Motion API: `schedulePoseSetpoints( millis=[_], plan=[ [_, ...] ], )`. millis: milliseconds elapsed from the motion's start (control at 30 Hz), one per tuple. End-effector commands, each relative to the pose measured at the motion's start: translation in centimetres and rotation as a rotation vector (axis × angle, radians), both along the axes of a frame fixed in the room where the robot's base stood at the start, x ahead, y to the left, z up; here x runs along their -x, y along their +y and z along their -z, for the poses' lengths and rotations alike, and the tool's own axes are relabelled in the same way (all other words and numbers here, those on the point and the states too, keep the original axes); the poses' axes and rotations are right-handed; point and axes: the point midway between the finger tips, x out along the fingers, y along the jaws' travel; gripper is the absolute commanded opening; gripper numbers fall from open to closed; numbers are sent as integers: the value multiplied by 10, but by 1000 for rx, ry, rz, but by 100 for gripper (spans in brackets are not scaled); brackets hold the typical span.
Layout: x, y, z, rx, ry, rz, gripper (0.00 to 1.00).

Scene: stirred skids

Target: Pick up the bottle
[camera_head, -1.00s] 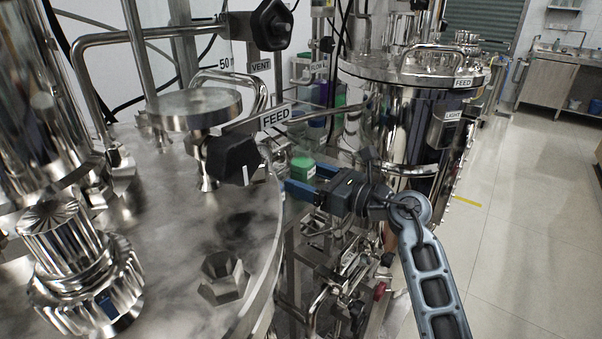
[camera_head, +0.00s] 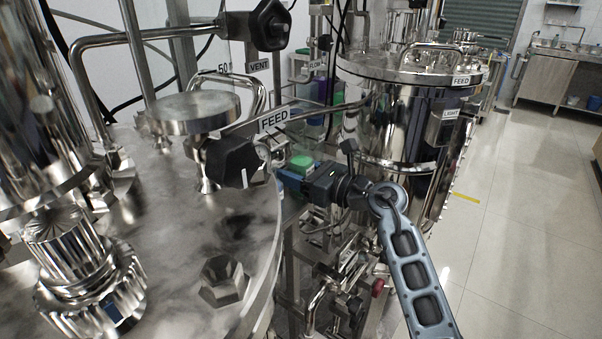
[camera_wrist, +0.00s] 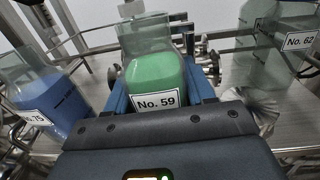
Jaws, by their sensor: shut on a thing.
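A clear bottle with green contents and a "No. 59" label (camera_wrist: 157,72) stands upright in the middle of the wrist view. In the head view only a green part of the bottle (camera_head: 301,161) shows, just behind my gripper (camera_head: 290,180). In the wrist view the blue fingers of my gripper (camera_wrist: 162,88) lie on both sides of the bottle, shut on it. The fingertips are partly hidden behind the bottle, and in the head view the black valve knob covers part of that area.
A blue-filled bottle "No. 75" (camera_wrist: 55,98) stands at left and a greyish bottle "No. 62" (camera_wrist: 285,50) at right, along metal rails. A large steel tank lid (camera_head: 150,230) with a black knob (camera_head: 232,162) is close by. Another steel tank (camera_head: 400,125) stands behind my arm.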

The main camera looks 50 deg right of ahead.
Motion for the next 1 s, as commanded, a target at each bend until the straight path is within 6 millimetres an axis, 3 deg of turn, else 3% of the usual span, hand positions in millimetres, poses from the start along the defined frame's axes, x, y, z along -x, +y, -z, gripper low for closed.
schedulePoseSetpoints(
  millis=[167, 533, 667, 800, 1000],
  plan=[
    [0, 0, 0, 0, 0, 0, 18],
    [0, 0, -6, 1, -2, 0, 17],
    [0, 1, -19, 3, -2, -1, 17],
    [0, 0, -44, 5, -4, -2, 17],
    [36, -25, -66, 3, -3, 5, 17]
  ],
)
